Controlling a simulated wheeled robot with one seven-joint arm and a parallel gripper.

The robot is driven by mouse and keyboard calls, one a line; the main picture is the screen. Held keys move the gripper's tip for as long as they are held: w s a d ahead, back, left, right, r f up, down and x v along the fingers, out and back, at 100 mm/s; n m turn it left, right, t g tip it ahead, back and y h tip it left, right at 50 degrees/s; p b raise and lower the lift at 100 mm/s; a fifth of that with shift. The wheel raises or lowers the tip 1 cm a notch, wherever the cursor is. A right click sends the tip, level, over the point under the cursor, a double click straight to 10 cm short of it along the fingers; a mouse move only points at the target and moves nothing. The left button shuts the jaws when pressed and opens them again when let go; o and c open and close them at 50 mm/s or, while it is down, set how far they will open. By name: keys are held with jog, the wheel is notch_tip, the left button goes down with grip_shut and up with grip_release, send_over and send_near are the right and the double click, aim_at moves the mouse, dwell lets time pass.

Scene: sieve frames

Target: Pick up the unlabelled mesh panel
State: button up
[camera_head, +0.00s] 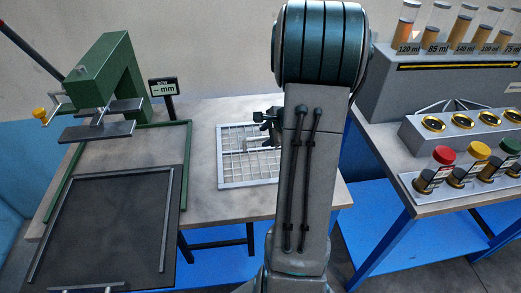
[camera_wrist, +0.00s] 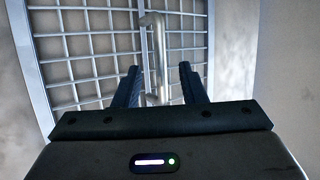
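The mesh panel (camera_head: 236,183), a silver frame with a wire grid, lies on the middle table. No label shows on the parts in view; my arm hides its right side. In the wrist view the grid (camera_wrist: 85,45) fills the upper left and middle, with a raised silver bar handle (camera_wrist: 153,35) on it. My gripper (camera_wrist: 158,82) is open, its two dark fingers apart, one on each side of the handle's near end. The fingers do not look closed on it. In the head view my gripper (camera_head: 267,127) is over the panel, partly hidden by my arm.
A green press (camera_head: 105,75) and a small display reading "mm" (camera_head: 163,87) stand at the left. A dark framed tray (camera_head: 110,225) lies in front of them. At right, another bench holds tubes, gold-ringed holes and colour-capped jars (camera_head: 443,155).

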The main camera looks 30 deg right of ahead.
aim_at(261, 138)
jog(key=shift+x, duration=2.4)
jog(key=shift+c, duration=0.4)
jog(key=shift+w+d+r, duration=0.1)
jog(key=shift+r, duration=0.05)
grip_shut()
